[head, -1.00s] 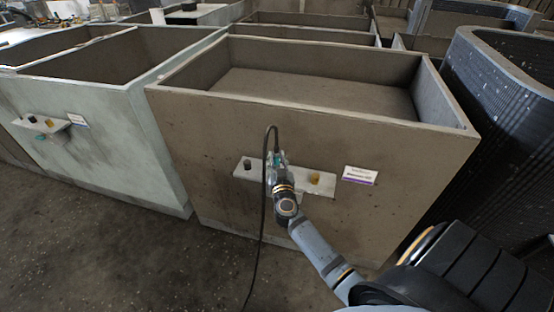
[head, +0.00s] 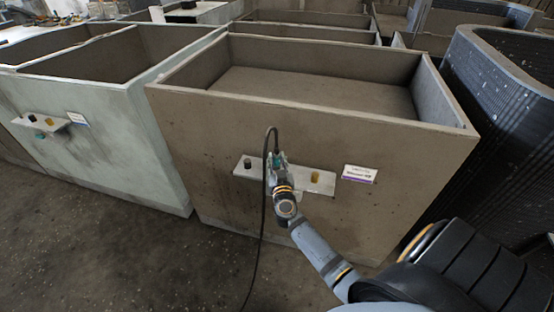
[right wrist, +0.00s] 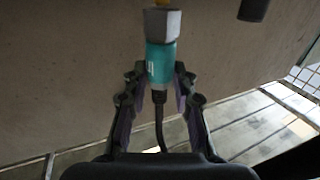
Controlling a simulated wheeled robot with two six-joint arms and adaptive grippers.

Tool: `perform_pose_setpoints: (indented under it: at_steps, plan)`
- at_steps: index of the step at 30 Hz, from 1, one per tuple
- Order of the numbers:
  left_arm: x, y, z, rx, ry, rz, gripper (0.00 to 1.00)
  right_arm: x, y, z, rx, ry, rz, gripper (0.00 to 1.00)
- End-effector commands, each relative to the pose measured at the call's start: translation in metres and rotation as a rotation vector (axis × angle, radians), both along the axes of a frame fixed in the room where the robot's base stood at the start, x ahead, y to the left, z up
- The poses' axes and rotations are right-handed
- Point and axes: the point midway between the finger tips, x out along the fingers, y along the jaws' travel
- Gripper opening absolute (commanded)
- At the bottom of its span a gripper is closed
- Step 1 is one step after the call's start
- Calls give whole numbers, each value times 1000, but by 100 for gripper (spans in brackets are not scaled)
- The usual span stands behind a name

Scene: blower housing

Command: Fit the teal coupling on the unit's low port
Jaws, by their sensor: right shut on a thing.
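The teal coupling (right wrist: 159,64) has a grey hex nut and a black hose trailing from its lower end. My right gripper (head: 277,163) is shut on it, with one finger on each side in the right wrist view (right wrist: 160,88). The unit (head: 235,125) is a large brown open-topped box. On its front is a pale plate (head: 290,178) with a dark port (head: 248,163) at left and a yellow port (head: 315,177) at right. My gripper is before the plate, between these ports. A yellow piece shows beyond the nut; whether they touch is unclear. My left gripper is out of view.
A pale green box (head: 110,130) with a similar port plate (head: 40,124) stands at left. A dark ribbed bin (head: 500,130) stands at right. A white label (head: 360,174) is beside the brown unit's plate. The hose hangs to the floor, which is clear in front.

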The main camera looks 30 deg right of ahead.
Motion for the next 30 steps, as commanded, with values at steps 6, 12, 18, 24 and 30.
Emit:
perform_pose_setpoints:
  at_steps: [6, 12, 18, 24, 30]
  plan:
    - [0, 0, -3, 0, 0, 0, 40, 0, 0, -6, 1, 0, 0, 0]
    - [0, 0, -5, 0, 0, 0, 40, 0, 0, -11, 0, -1, 0, 0]
    - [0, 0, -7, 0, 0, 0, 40, 0, 0, -16, 0, -1, 0, 0]
    - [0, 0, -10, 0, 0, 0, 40, 0, 0, -20, 0, -1, 0, 0]
    - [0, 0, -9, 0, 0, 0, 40, 0, 0, -21, 0, -1, 0, 44]
